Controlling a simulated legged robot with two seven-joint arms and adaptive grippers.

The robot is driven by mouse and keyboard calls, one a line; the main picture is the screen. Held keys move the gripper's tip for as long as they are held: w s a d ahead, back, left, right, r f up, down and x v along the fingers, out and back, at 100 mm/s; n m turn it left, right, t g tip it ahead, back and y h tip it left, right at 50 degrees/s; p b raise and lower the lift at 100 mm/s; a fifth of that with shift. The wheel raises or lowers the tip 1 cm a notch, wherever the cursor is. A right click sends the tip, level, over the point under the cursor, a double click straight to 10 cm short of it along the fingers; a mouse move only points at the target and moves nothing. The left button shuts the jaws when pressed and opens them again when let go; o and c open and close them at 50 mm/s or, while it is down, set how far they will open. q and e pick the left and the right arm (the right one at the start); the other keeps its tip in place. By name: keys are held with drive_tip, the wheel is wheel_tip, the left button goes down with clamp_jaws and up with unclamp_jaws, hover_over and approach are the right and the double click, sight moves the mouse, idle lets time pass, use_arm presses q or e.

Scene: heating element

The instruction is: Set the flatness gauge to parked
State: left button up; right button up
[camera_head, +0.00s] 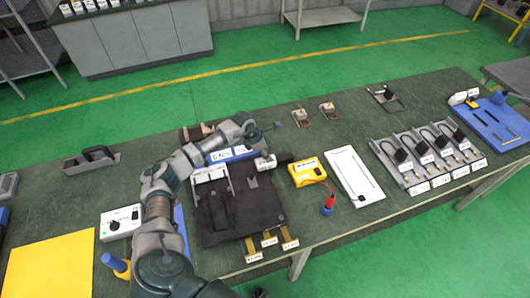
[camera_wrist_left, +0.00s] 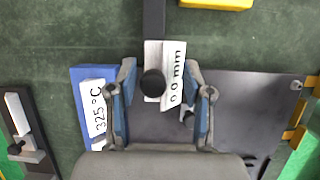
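The flatness gauge, as I take it, has a white label reading about 0.0 mm (camera_wrist_left: 174,72) and a round black knob (camera_wrist_left: 153,84). Its label shows small in the head view (camera_head: 265,163), at the top right of a black plate (camera_head: 262,205). A dark bar extends from the gauge away from the plate. My left gripper (camera_wrist_left: 160,64) is over the gauge. Its two blue-padded fingers are apart, one on each side of the knob, with gaps visible. It also shows in the head view (camera_head: 258,131), above the plate's far edge. My right gripper is not seen.
A blue block with a 325 °C label (camera_wrist_left: 96,110) lies beside the gauge. A yellow meter (camera_head: 307,172) and white panel (camera_head: 354,175) stand to the right. Brass tabs (camera_head: 270,241) stick out at the plate's near edge. The bench's far middle is mostly clear.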

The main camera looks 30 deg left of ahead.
use_arm(q)
drive_tip(key=c, duration=0.4)
drive_tip(key=shift+a, duration=0.1)
drive_tip(key=c, duration=0.4)
drive_tip(key=shift+a+f, duration=0.1)
drive_tip(key=shift+a, duration=0.2)
clamp_jaws()
drive_tip(key=shift+s+a, duration=0.15)
drive_tip(key=shift+a, duration=0.05)
drive_tip(key=shift+w+d+f+b, duration=0.1)
drive_tip(key=shift+w+d+b, duration=0.7)
drive_tip(key=shift+w+d, duration=0.3)
drive_tip(key=w+d+b, duration=0.1)
drive_tip(key=w, duration=0.1)
drive_tip(key=w+d, duration=0.2)
drive_tip(key=shift+d+f+b, duration=0.1)
drive_tip(key=shift+b, duration=0.3)
drive_tip(key=shift+d, duration=0.2)
drive_tip(key=shift+r, duration=0.25)
drive_tip(key=shift+a+f, duration=0.1)
drive_tip(key=shift+a, duration=0.1)
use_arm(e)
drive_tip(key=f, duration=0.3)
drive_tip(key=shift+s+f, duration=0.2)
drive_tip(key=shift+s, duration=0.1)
